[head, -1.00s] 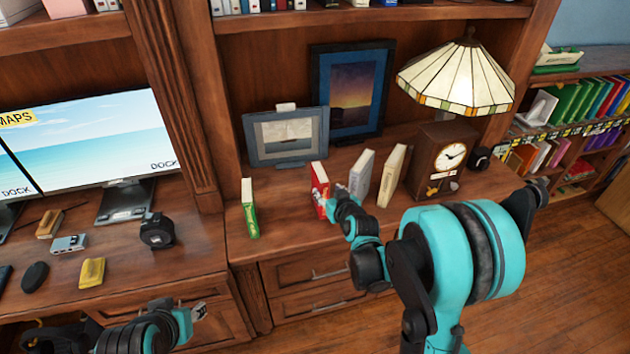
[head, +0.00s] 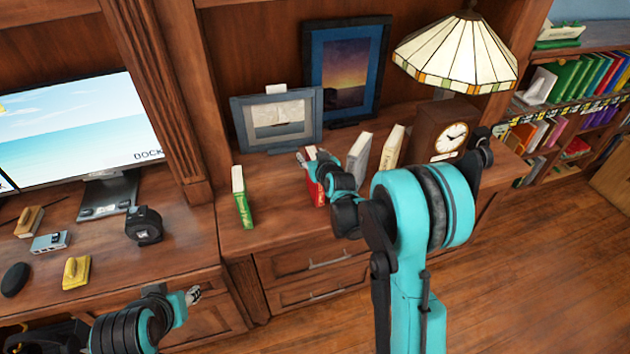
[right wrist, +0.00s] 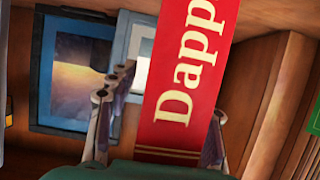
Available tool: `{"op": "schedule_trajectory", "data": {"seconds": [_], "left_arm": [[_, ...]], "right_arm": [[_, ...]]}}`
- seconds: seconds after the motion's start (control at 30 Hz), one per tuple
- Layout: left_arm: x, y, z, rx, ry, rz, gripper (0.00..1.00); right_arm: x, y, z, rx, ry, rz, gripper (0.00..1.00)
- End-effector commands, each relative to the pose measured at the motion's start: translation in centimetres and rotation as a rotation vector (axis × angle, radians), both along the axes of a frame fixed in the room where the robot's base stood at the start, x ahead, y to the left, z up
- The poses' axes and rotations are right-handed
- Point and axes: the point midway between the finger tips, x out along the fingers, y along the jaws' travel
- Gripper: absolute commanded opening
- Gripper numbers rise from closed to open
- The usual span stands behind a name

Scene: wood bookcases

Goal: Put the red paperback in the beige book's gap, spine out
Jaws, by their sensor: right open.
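The red paperback (head: 315,192) stands upright on the desk of the middle bookcase, partly hidden by my right gripper (head: 318,160). In the right wrist view its red spine (right wrist: 185,75), lettered "Dapp", lies between the two spread fingers of that gripper (right wrist: 160,108). The fingers are open on either side of the book; I cannot tell whether they touch it. The beige book (head: 391,147) stands upright further right, between a grey book (head: 359,157) and the clock, with a narrow space to the grey book. My left gripper (head: 192,296) is low at left, away from the books; its jaw opening is unclear.
A green book (head: 241,200) stands left of the red one, with bare desk between. Two framed pictures (head: 277,120) (head: 345,68) stand behind. The wooden clock (head: 440,135) and lamp (head: 457,55) are at right. A tape measure (head: 144,225) lies on the left desk.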

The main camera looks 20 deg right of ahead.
Motion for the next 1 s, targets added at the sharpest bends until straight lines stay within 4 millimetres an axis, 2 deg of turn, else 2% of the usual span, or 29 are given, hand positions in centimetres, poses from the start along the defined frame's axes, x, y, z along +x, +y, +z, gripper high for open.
{"op": "schedule_trajectory", "data": {"seconds": [0.23,0.4,0.43,0.8,0.87,1.0], "left_arm": [[0.0,0.0,0.0,0.0,0.0,0.0,0.4],[0.0,0.0,0.0,0.0,0.0,0.0,0.4],[0.0,0.0,0.0,0.0,0.0,0.0,0.4],[0.0,0.0,0.1,0.0,0.0,0.0,0.4],[0.0,0.0,0.4,0.0,0.0,0.0,0.4],[0.0,0.0,1.8,0.0,0.0,0.0,0.4]], "right_arm": [[0.2,0.0,0.0,0.0,0.0,0.0,0.5],[0.2,0.0,0.0,0.0,0.0,0.0,0.05],[0.2,0.0,0.0,0.0,0.0,0.0,0.0],[0.1,0.0,0.2,0.0,0.0,0.0,0.0],[0.1,0.0,0.8,0.0,0.0,0.0,0.0],[0.1,0.0,3.4,0.0,0.0,0.0,0.0]]}}
